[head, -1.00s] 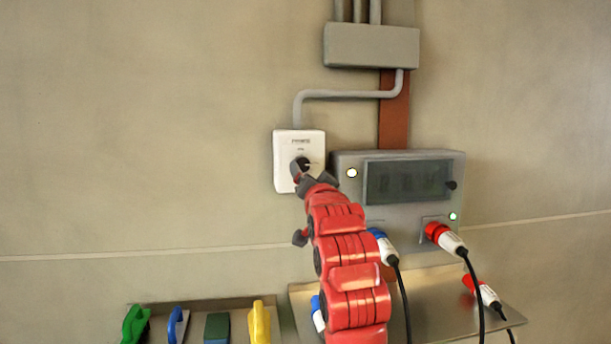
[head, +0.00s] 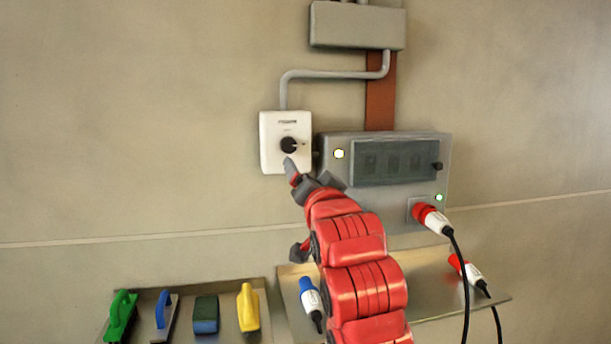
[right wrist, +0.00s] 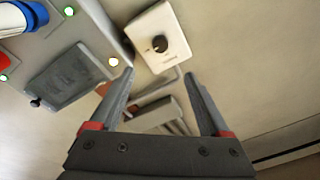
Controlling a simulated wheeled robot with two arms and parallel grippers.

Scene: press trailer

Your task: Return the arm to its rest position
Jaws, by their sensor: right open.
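My right arm, red with dark joints, reaches up from the bottom of the head view. Its gripper (head: 305,178) is just below and in front of the white switch box (head: 270,152) on the wall. In the right wrist view the two grey fingers of the gripper (right wrist: 160,92) are apart with nothing between them. The black rotary knob (head: 290,145) of the switch box is clear of the fingers; it also shows in the right wrist view (right wrist: 160,44). My left gripper is not in view.
Right of the gripper is a grey panel (head: 335,180) with a dark window and lit lamps. A red plug (head: 432,218) sits in its socket. Below, a metal shelf (head: 400,305) holds a blue plug (head: 310,298) and a red plug (head: 467,270). A tray (head: 183,310) holds coloured tools.

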